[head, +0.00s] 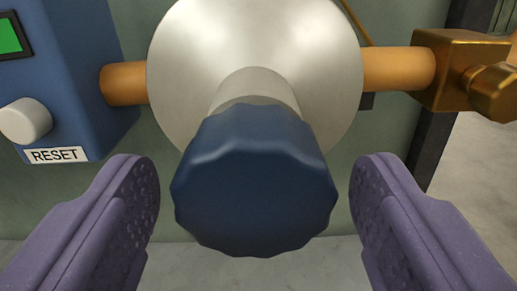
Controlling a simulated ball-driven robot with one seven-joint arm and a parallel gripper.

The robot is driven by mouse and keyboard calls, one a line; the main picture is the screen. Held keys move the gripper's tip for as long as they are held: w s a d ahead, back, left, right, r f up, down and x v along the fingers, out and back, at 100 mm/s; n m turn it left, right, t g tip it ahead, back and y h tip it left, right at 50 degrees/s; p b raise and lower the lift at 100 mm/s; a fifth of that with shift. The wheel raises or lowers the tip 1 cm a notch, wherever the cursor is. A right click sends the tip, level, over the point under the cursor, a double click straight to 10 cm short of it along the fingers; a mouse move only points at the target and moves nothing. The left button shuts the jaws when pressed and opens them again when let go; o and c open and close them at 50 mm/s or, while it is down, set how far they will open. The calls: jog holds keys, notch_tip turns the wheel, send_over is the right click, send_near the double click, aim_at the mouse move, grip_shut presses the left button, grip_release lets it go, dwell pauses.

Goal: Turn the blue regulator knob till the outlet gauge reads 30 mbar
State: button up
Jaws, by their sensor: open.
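The blue regulator knob (254,185) is large and fluted, in the middle of the head view. It sits on a pale metal stem in front of a round silver regulator body (300,50). My gripper (256,205) is open, with one purple finger on each side of the knob. A gap shows between each finger and the knob, so they look apart. The outlet gauge is not in view, so its reading cannot be seen.
An orange-brown pipe (398,69) runs through the regulator to a brass fitting (455,68) at the right. A blue box (75,60) at the left has a green display (8,36), a white button (25,121) and a RESET label (55,156). Grey floor shows below.

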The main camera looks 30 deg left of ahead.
jog(key=shift+w+a, duration=0.1)
jog(key=shift+w, duration=0.05)
jog(key=c, duration=1)
jog(key=m+b, duration=0.1)
jog(key=b, duration=0.1)
jog(key=shift+f+b, duration=0.25)
jog(key=shift+b, duration=0.15)
jog(key=shift+c, duration=0.3)
jog(key=shift+r+m, duration=0.2)
jog(key=shift+m, duration=0.3)
jog(key=o, duration=1.1)
jog(key=shift+c, duration=0.2)
